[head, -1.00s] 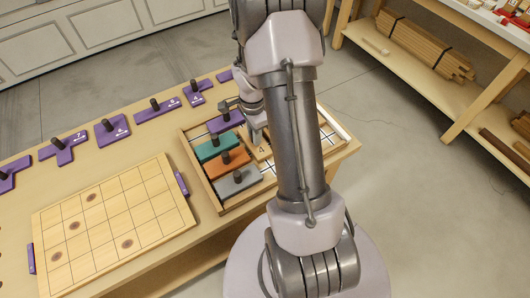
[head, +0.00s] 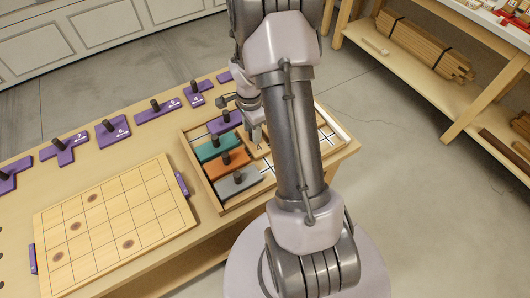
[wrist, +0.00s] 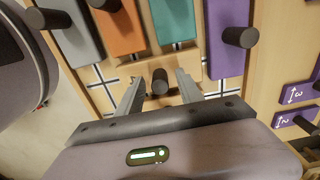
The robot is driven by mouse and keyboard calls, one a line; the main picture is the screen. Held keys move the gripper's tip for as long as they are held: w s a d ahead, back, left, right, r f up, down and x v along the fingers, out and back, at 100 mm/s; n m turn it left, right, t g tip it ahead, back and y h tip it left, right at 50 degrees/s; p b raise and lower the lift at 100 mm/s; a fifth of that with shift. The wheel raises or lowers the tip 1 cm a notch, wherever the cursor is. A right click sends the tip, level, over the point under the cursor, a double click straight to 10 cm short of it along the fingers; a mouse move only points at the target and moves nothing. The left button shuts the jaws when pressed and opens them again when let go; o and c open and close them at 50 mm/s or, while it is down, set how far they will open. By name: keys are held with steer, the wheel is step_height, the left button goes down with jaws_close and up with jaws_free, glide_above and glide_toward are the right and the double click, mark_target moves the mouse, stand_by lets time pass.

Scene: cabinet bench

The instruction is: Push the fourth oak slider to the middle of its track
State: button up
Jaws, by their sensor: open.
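The oak slider marked 4 (head: 258,147) lies in the framed tray, partly hidden behind my arm and gripper. In the wrist view it is a pale wood piece with a dark round knob (wrist: 160,81). My gripper (head: 256,138) is low over this slider. In the wrist view my gripper's fingers (wrist: 160,88) are apart, one on each side of the knob. I cannot tell whether either finger touches the knob.
Purple (head: 225,121), teal (head: 217,147), orange (head: 227,162) and grey (head: 239,183) knobbed blocks sit along the tray's left side. A gridded wooden board (head: 115,220) lies left of the tray. Purple numbered pieces (head: 113,132) line the bench's far edge.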

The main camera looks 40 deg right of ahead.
step_height(320, 180, up, 7)
steer(key=p, duration=0.4)
steer(key=shift+f, duration=0.1)
stand_by(0.4)
